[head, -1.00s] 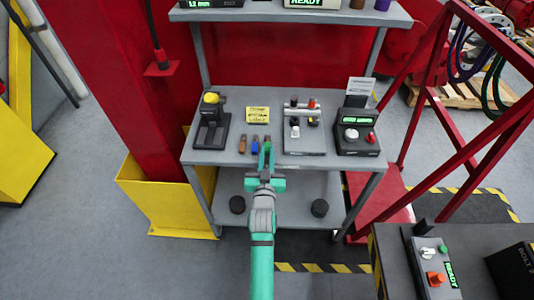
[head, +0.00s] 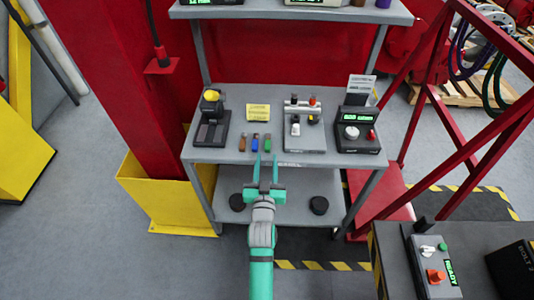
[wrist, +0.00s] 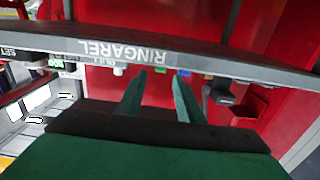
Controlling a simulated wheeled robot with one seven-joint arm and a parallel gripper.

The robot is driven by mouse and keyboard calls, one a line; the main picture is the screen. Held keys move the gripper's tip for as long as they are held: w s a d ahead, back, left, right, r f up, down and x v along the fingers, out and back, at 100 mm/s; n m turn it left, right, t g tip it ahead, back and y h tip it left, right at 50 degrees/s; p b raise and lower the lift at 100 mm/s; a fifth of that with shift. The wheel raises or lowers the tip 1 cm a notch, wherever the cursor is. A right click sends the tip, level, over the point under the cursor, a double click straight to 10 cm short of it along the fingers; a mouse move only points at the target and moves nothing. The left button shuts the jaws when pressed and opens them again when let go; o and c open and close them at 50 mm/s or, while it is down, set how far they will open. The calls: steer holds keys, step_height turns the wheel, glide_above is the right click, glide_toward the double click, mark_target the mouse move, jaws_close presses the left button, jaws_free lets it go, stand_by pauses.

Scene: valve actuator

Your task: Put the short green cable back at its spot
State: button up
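The short green cable (head: 267,143) is a small green piece at the front of the grey shelf. It is the rightmost of a row with a blue piece (head: 255,143) and a brown piece (head: 242,142). My gripper (head: 268,160) is just in front of the shelf edge, with its two teal fingers apart and nothing between them. In the wrist view my gripper (wrist: 158,85) also shows open and empty. A small green piece (wrist: 158,70) shows beyond the shelf edge there, with a blue one beside it.
A yellow note (head: 257,112) lies behind the row. A black device with a yellow top (head: 211,105) stands to the left, a grey fixture (head: 303,125) to the right, and a box with a lit display (head: 357,130) farther right. The shelf edge (wrist: 160,48) crosses the wrist view.

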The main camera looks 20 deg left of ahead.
steer(key=s+d+f+m+h, duration=0.15)
steer(key=s+d, duration=0.25)
steer(key=s, duration=0.4)
steer(key=s+d+f+g, duration=0.15)
steer(key=s+d, duration=0.25)
steer(key=s, duration=0.4)
steer(key=s+d+f+t+h, duration=0.15)
steer(key=s+d, duration=0.25)
steer(key=s, duration=0.4)
steer(key=s+d+r+m+g+h, duration=0.1)
steer(key=s+d, duration=0.2)
steer(key=s, duration=0.5)
steer(key=s+d+r+g+h, duration=0.1)
steer(key=s+d+r, duration=0.1)
steer(key=s, duration=0.6)
steer(key=shift+s+d+r+m, duration=0.15)
steer(key=shift+s+d+m, duration=0.2)
steer(key=shift+d, duration=0.3)
